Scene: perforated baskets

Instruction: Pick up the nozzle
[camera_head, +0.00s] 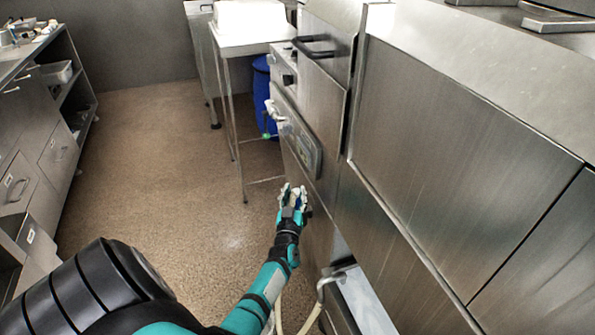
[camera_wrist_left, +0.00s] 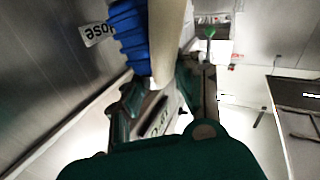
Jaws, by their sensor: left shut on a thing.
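My left gripper (camera_head: 292,194) is in the middle of the head view, low beside the steel front of the equipment. It is shut on the nozzle, which shows as a small pale and blue patch between the fingers. In the left wrist view the nozzle (camera_wrist_left: 130,38) has a blue ribbed part next to a cream cylindrical part, held at the fingers of the left gripper (camera_wrist_left: 165,88). A white label with partly readable black letters (camera_wrist_left: 97,34) shows beside the blue part. The gripper hides part of the nozzle. My right gripper is not in view.
Steel equipment (camera_head: 450,150) with a handled panel fills the right side. A cream hose (camera_head: 312,318) hangs near a metal handle below my arm. A white-topped table (camera_head: 240,42) and a blue container (camera_head: 262,95) stand behind. Open brown floor (camera_head: 160,150) lies left, before drawers (camera_head: 60,155).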

